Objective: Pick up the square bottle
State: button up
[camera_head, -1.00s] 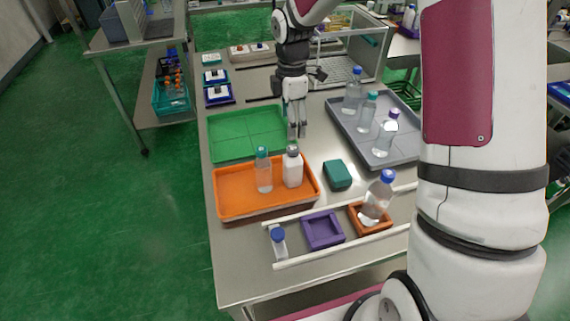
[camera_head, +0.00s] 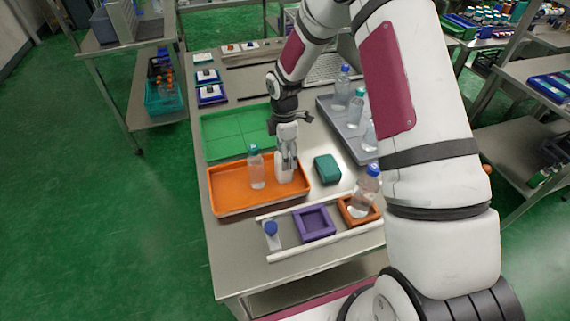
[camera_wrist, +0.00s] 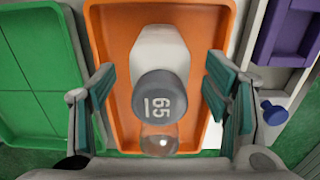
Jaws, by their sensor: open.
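The square bottle, white with a dark grey cap, stands upright in the orange tray. In the head view its white body (camera_head: 284,174) is partly hidden by my gripper (camera_head: 288,158). In the wrist view I look down on its cap (camera_wrist: 160,97), marked with a number, and its white body extends above the cap in the picture. My gripper (camera_wrist: 160,80) is open, with one finger on each side of the bottle. Gaps show between the fingers and the bottle.
A clear bottle with a teal cap (camera_head: 256,171) stands just left in the orange tray (camera_head: 232,199). A green tray (camera_head: 225,133) lies behind. A teal box (camera_head: 327,169) is at right. The purple holder (camera_head: 314,223) and a bottle in an orange holder (camera_head: 365,190) are in front.

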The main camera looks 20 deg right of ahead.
jog(key=shift+f, duration=0.45)
jog(key=c, duration=1.5)
jog(key=shift+c, duration=0.2)
jog(key=shift+r, duration=0.1)
